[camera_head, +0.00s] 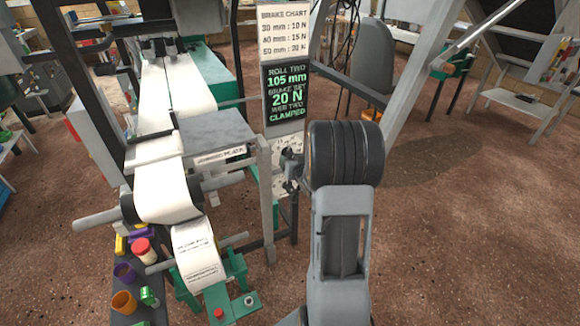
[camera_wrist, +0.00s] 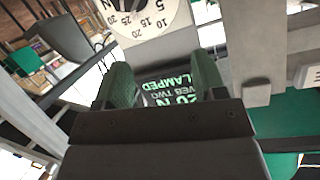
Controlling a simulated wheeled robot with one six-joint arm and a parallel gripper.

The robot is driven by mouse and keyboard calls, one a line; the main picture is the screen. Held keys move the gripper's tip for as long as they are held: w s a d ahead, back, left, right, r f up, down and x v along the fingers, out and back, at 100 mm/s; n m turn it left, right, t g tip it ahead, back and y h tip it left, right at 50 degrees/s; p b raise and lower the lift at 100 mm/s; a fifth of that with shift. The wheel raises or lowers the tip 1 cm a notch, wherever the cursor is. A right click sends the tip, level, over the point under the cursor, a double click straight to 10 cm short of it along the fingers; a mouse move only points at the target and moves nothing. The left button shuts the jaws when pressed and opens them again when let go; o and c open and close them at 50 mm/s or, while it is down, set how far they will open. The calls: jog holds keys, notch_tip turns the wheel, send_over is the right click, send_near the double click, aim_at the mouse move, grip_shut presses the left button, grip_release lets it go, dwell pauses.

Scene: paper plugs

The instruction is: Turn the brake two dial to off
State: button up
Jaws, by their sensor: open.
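The brake dial's white numbered face (camera_wrist: 140,20) is at the top edge of the wrist view, upside down, with 5, 10, 15, 20 and 25 readable. A dark part, perhaps its knob, is cut off at the top edge. In the head view the pale dial plate (camera_head: 288,143) is partly hidden by my gripper (camera_head: 290,168). My gripper is open in front of the panel; its green-padded fingers (camera_wrist: 163,78) have nothing visible between them except the display behind. The display (camera_head: 287,93) reads roll two 105 mm, brake set 20 N, web two clamped.
A brake chart (camera_head: 284,30) hangs above the display. White paper web (camera_head: 165,190) runs over the machine at left, beside a metal plate (camera_head: 215,130). Pots and a red-lidded jar (camera_head: 143,250) stand on a dark shelf. The floor at right is open.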

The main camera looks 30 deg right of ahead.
aim_at(290, 157)
jog(key=s+d+f+m+t+y+b, duration=0.1)
jog(key=d+f+t+b, duration=0.2)
jog(key=d+f, duration=0.35)
jog(key=shift+t, duration=0.3)
jog(key=w, duration=0.4)
jog(key=w+f, duration=0.1)
jog(key=w, duration=0.8)
jog(key=shift+d+f, duration=0.1)
jog(key=shift+f, duration=0.3)
jog(key=shift+s, duration=0.1)
jog(key=c, duration=0.9)
